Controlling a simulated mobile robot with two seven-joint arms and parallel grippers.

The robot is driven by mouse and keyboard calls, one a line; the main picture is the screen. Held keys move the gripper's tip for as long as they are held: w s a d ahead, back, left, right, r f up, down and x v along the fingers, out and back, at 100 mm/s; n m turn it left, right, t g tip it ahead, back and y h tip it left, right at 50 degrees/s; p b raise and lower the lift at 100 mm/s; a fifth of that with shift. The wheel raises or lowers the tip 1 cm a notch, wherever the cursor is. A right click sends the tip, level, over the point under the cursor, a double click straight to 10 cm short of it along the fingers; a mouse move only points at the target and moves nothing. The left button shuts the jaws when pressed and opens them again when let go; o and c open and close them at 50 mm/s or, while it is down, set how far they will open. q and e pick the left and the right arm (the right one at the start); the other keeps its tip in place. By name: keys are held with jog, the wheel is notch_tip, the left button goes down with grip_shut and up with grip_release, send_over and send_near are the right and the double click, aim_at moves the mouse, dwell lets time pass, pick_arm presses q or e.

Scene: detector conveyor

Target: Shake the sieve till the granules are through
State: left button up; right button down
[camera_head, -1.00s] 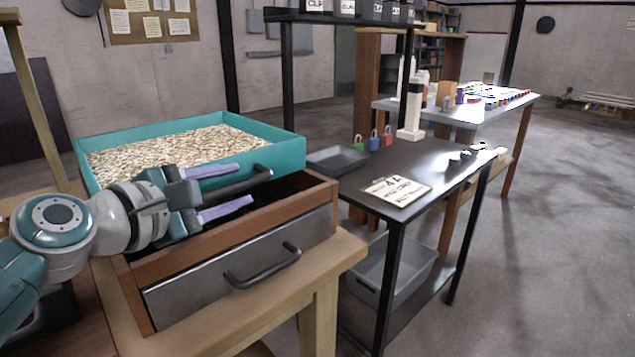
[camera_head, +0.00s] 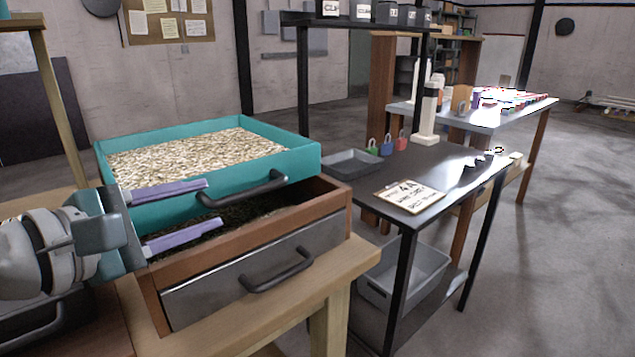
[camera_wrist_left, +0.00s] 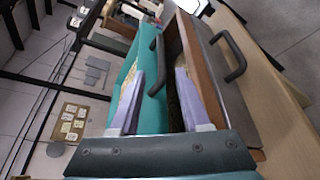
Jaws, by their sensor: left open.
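The teal sieve (camera_head: 306,160), full of pale granules (camera_head: 195,155), sits on top of a wooden box with a grey metal front (camera_head: 255,275). A dark handle (camera_head: 243,190) is on the sieve's front. Dark material (camera_head: 225,218) shows inside the box below. My left gripper (camera_head: 208,208) is open and empty, its two lilac fingers apart, to the left of the sieve handle. In the left wrist view the gripper (camera_wrist_left: 158,80) points toward the sieve handle (camera_wrist_left: 157,65), which lies beyond the fingertips. My right gripper is not in view.
The box stands on a wooden table (camera_head: 355,262). To the right, a dark table (camera_head: 450,160) holds a grey tray (camera_head: 350,163), small coloured padlocks (camera_head: 386,146) and a sign (camera_head: 409,196). A grey bin (camera_head: 410,270) sits on its lower shelf.

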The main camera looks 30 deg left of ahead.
aim_at(246, 194)
pick_arm(q)
jog(key=shift+w+d+f+b, duration=0.15)
jog(key=shift+f+b, duration=0.1)
jog(key=shift+b, duration=0.5)
jog(key=shift+w+d+r+b, duration=0.15)
jog(key=shift+d+b, duration=0.05)
jog(key=shift+b, duration=0.2)
jog(key=shift+w, duration=0.3)
jog(key=b+x, duration=0.1)
jog(key=x, duration=0.8)
jog(key=shift+w, duration=0.1)
jog(key=shift+r, duration=0.1)
grip_shut()
